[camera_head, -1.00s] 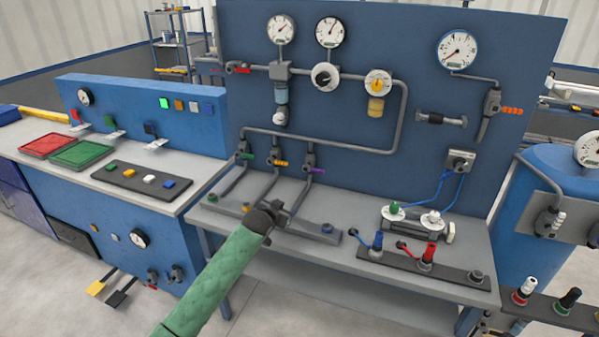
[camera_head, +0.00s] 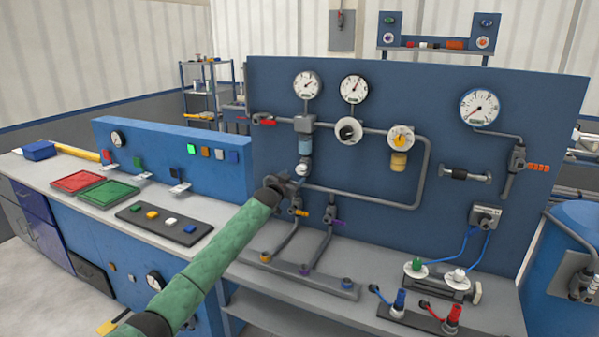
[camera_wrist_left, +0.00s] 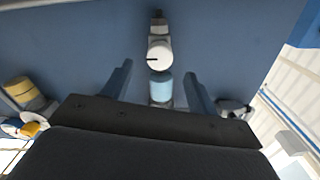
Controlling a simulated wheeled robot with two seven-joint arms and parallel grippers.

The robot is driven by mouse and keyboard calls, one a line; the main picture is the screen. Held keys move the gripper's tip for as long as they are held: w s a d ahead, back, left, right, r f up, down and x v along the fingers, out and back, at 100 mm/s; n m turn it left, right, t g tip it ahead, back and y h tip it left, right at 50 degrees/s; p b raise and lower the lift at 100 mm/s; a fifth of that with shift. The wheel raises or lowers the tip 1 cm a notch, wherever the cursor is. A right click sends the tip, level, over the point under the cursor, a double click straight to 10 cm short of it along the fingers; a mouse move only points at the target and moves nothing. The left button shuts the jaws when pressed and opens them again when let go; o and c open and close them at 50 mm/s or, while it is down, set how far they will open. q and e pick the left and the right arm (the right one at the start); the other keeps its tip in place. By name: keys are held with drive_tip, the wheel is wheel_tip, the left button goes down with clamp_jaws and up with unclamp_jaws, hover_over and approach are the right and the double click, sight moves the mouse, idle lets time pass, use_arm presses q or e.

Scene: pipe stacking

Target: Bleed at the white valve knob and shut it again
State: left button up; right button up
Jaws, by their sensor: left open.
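The white valve knob (camera_head: 302,170) sits at the lower end of the light-blue filter bowl (camera_head: 305,146) on the blue panel. In the left wrist view the round white knob (camera_wrist_left: 159,55) has a dark mark and shows between my open fingers, with the blue bowl (camera_wrist_left: 160,88) beside it. My left gripper (camera_head: 290,181) is just below and in front of the knob in the head view, partly hidden by its own wrist. It also shows in the wrist view (camera_wrist_left: 158,70), open, with one finger on each side and a gap to the knob. My right gripper is not in view.
A grey pipe (camera_head: 370,198) runs right of the filter. The yellow regulator (camera_head: 399,148) and a round dial knob (camera_head: 348,131) are to the right. Orange (camera_head: 301,212) and purple (camera_head: 333,222) handles lie just below the gripper. Gauges (camera_head: 307,85) are above.

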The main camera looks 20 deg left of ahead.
sight(300, 171)
use_arm(q)
drive_tip(key=shift+w+d+p, duration=0.2)
drive_tip(key=shift+w+p, duration=0.2)
drive_tip(key=shift+w, duration=0.65)
drive_tip(key=shift+w+d+p, duration=0.2)
drive_tip(key=shift+w+p, duration=0.15)
drive_tip(key=shift+w, duration=0.75)
drive_tip(key=shift+w+d+p, duration=0.2)
drive_tip(key=shift+w+p, duration=0.2)
drive_tip(key=shift+w, duration=0.65)
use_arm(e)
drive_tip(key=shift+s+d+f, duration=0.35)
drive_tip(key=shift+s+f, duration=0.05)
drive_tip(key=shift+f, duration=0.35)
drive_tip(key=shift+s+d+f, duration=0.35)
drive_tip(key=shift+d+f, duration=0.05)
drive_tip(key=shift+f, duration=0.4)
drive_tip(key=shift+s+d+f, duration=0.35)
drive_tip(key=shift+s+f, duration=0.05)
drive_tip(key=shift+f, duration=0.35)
use_arm(q)
drive_tip(key=c, duration=1)
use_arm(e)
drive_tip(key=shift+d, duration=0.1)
